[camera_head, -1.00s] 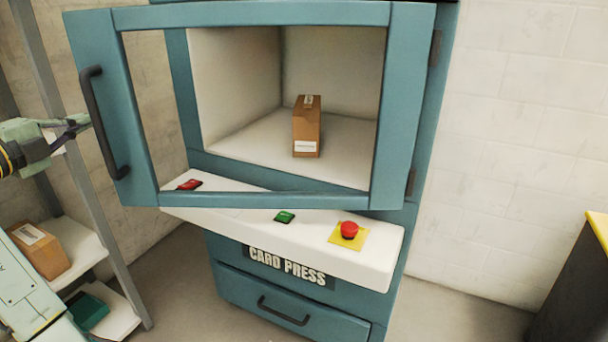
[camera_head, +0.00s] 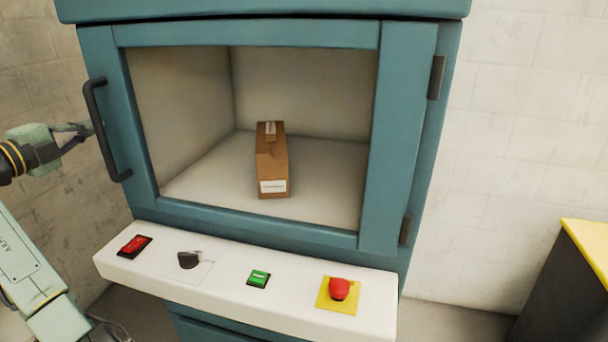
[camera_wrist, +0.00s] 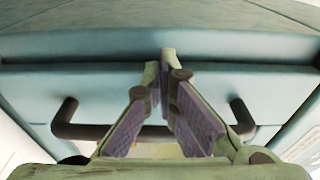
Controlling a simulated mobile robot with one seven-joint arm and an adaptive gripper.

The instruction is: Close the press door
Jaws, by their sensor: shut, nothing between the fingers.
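The press door (camera_head: 400,130) is a teal frame with a large window, hinged on the right. In the head view it sits flush or nearly flush with the press front; I cannot tell whether a thin gap is left. Its dark bar handle (camera_head: 101,135) is at the left edge and also shows in the wrist view (camera_wrist: 245,118). My gripper (camera_head: 88,128) is shut and empty, just left of the handle. In the wrist view its fingertips (camera_wrist: 160,62) reach past the handle bar toward the teal door face. Whether they touch is unclear.
A brown box (camera_head: 271,165) stands inside the press, behind the window. A white control panel (camera_head: 220,280) juts out below the door, with a red switch (camera_head: 134,245), a black knob (camera_head: 189,260), a green button (camera_head: 259,278) and a red emergency button (camera_head: 340,289). A yellow-topped dark cabinet (camera_head: 565,290) stands right.

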